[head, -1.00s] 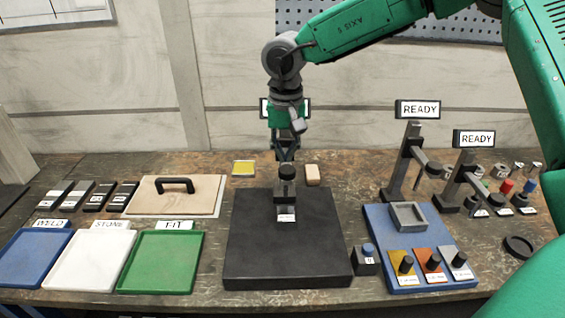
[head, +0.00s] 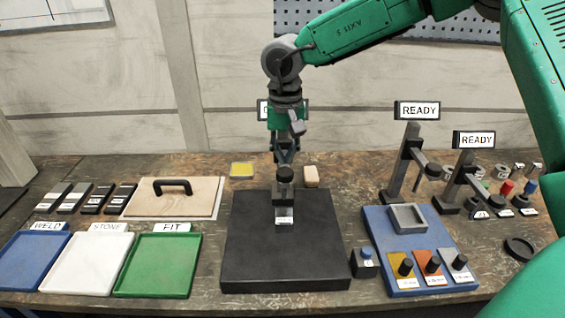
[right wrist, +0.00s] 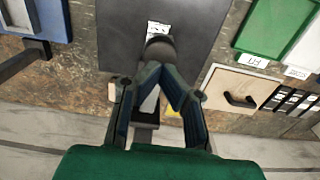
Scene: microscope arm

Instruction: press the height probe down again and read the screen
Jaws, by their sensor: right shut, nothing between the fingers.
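The height probe (head: 284,192) is a dark upright piece with a round black knob, standing on the black plate (head: 250,262). A small white label is at its foot. My right gripper (head: 285,160) is shut and empty, pointing down just above the knob. In the right wrist view its fingertips (right wrist: 165,72) lie close to the knob (right wrist: 160,46); I cannot tell if they touch. A screen (head: 262,109) behind my gripper is mostly hidden, so its text is unreadable. My left gripper is not in view.
Two stands at the right carry screens reading READY (head: 418,110) (head: 474,139). A blue board (head: 375,225) with knobbed plates lies right of the black plate. Blue, white and green trays (head: 158,265) lie left. A handled board (head: 205,205) lies behind them.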

